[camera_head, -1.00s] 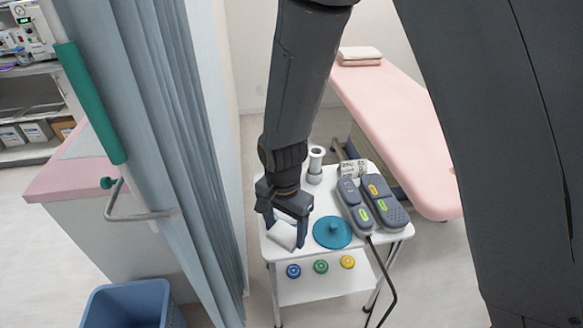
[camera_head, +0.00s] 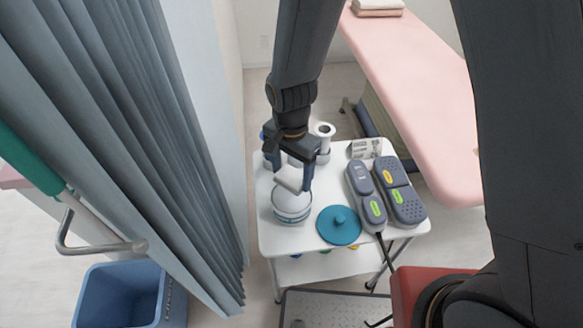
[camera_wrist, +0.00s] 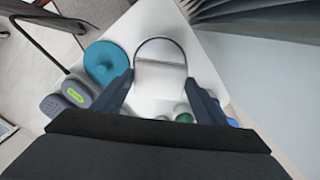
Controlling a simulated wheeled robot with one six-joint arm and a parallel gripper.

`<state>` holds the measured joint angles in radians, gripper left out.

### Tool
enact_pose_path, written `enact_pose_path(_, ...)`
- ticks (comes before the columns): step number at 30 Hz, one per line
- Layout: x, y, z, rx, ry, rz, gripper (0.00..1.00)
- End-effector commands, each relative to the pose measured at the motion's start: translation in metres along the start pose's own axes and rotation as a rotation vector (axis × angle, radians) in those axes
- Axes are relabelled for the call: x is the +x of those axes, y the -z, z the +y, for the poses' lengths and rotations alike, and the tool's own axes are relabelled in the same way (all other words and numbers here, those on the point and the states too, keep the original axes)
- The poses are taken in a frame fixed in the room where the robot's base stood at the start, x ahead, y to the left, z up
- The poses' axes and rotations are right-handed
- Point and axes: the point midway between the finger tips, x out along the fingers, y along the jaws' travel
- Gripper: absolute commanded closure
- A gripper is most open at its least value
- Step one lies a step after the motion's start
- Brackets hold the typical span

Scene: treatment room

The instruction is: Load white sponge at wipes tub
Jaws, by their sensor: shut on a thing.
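My gripper (camera_head: 291,178) is shut on the white sponge (camera_head: 290,181) and holds it tilted just above the wipes tub (camera_head: 292,209), a round whitish tub near the left front of the white cart. In the wrist view, the sponge (camera_wrist: 158,77) lies between my two fingers, in front of the tub's dark round rim (camera_wrist: 160,39). The sponge and gripper hide part of the tub's opening, and I cannot tell whether the sponge touches the rim. A teal round lid (camera_head: 339,226) with a knob lies flat on the cart, right of the tub.
Two grey handsets (camera_head: 401,192) lie right of the lid, with a cable hanging down. A white cylinder (camera_head: 323,138) and a printed card or box (camera_head: 365,149) stand behind. A curtain (camera_head: 130,130) hangs close on the left, above a blue bin (camera_head: 122,295). A pink couch (camera_head: 425,90) is behind right.

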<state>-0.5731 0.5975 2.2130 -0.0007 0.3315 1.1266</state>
Motion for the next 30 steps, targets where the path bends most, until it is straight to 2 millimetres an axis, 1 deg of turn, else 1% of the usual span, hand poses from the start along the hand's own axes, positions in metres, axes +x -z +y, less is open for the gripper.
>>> enact_pose_path(5, 0.013, 0.000, 0.000, 0.000, -0.001, 0.000, 0.52)
enact_pose_path(15, 0.047, 0.000, -0.001, -0.003, 0.001, 0.000, 0.52)
enact_pose_path(18, 0.054, 0.000, -0.001, -0.003, 0.000, 0.000, 0.52)
enact_pose_path(22, 0.058, -0.001, 0.000, -0.003, 0.000, 0.000, 0.52)
enact_pose_path(30, 0.058, -0.001, 0.000, -0.003, 0.000, 0.000, 0.52)
